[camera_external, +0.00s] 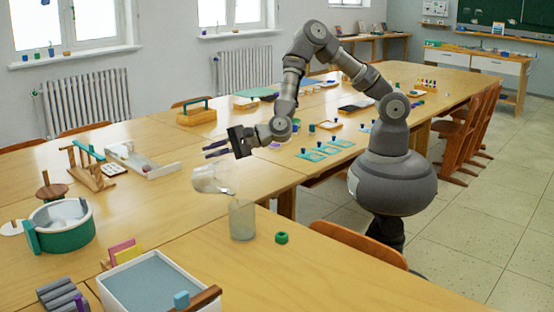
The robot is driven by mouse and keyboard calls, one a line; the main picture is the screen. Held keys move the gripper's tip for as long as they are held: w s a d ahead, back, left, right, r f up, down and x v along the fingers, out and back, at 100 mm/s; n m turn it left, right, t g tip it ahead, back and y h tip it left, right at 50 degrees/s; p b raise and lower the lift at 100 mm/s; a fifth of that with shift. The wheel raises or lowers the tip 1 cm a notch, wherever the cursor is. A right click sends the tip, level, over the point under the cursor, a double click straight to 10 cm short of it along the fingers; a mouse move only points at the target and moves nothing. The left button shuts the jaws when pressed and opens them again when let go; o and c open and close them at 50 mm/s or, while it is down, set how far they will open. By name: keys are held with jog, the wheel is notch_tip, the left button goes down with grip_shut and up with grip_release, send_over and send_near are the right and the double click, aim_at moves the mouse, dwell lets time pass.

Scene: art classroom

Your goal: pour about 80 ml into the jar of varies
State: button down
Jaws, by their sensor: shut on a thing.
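A clear jar (242,222) stands upright near the edge of the front table. It looks cloudy or greyish, and I cannot read a liquid level in it. My gripper (208,149) is above and to the left of the jar, its dark fingers pointing left. It is shut on a clear vessel (211,181), which hangs tilted just below the fingers, up and to the left of the jar's mouth. The grip point on the see-through vessel is hard to make out. I cannot tell whether any liquid is flowing.
A white-rimmed tray (185,266) and a green-sided round tub (68,238) stand to the left. A wooden chair (350,241) is by the table's right edge.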

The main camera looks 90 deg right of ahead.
jog(key=shift+s+a+r+t, duration=0.2)
jog(key=shift+r+t, duration=0.05)
jog(key=shift+t, duration=0.05)
dwell(0.4)
jog(key=shift+s+a+r+n+t+b, duration=0.2)
jog(key=shift+s+a+n+t+b, duration=0.1)
jog(key=shift+s+a+n+b, duration=0.25)
dwell(0.3)
jog(key=w+d+m+g+p, duration=0.1)
jog(key=w+d+f+m+g+p, duration=0.1)
jog(key=w+d+p, duration=0.1)
jog(key=shift+w+d+f+g+y, duration=0.15)
jog(key=shift+w+g+y, duration=0.15)
jog(key=shift+w+f+m+g, duration=0.1)
jog(key=shift+f+m+g, duration=0.2)
jog(key=shift+f+m, duration=0.1)
jog(key=shift+w+d+f+g+y, duration=0.3)
jog(key=shift+f+g, duration=0.1)
jog(key=shift+f, duration=0.2)
dwell(0.8)
jog(key=w+d+f+m+g+y+p, duration=0.2)
jog(key=w+f+g+p, duration=0.1)
jog(key=f, duration=0.3)
jog(key=w+d+f+m+g+y+p, duration=0.2)
jog(key=w+d+f+g+p, duration=0.1)
jog(key=f, duration=0.2)
jog(key=shift+w+d+f+p, duration=0.25)
jog(key=shift+w+f+p, duration=0.05)
jog(key=shift+w+f, duration=0.05)
